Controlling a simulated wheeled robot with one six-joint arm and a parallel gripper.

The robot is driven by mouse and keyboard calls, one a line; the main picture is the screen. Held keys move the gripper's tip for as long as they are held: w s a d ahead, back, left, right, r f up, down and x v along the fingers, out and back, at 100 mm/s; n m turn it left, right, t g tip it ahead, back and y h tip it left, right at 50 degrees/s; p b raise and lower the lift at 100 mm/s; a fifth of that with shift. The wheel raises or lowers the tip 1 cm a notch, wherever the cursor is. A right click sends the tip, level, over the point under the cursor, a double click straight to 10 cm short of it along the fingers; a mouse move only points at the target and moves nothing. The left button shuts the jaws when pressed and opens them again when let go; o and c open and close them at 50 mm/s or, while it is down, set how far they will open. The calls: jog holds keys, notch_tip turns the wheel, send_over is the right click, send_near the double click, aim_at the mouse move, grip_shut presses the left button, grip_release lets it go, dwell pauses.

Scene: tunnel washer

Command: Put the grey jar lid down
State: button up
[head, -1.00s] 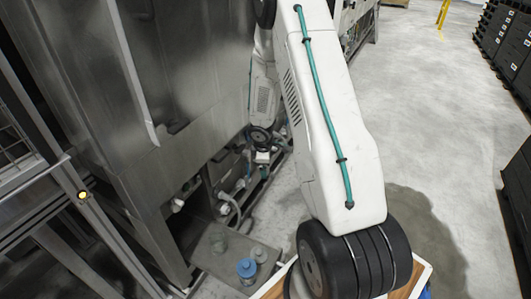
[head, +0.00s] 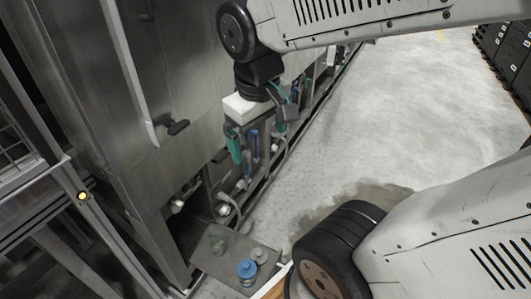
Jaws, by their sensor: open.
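A small grey round piece (head: 260,255), which looks like the jar lid, lies on a grey flat-topped stand (head: 208,262) at the bottom of the head view. It is too small to make out surely. A blue jar-like thing (head: 246,270) stands close beside it, and a grey-green round thing (head: 217,245) is to the left. My gripper (head: 252,148) hangs below my wrist, above and beyond the stand and apart from it. It is open, and I see no lid in it. Its finger ends blend into the fittings behind.
A steel machine wall (head: 165,75) with a handle (head: 177,128) rises at the left, close to my wrist. Pipes and hoses (head: 228,205) run along its foot. The concrete floor (head: 400,110) to the right is clear. Dark crates (head: 505,45) stand at the far right.

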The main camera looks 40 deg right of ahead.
jog(key=s+a+y, duration=0.1)
jog(key=s+a, duration=0.3)
jog(key=s, duration=0.2)
jog(key=shift+r, duration=0.4)
jog(key=shift+w, duration=0.1)
notch_tip(320, 180, up, 14)
jog(key=shift+d, duration=0.15)
dwell(0.3)
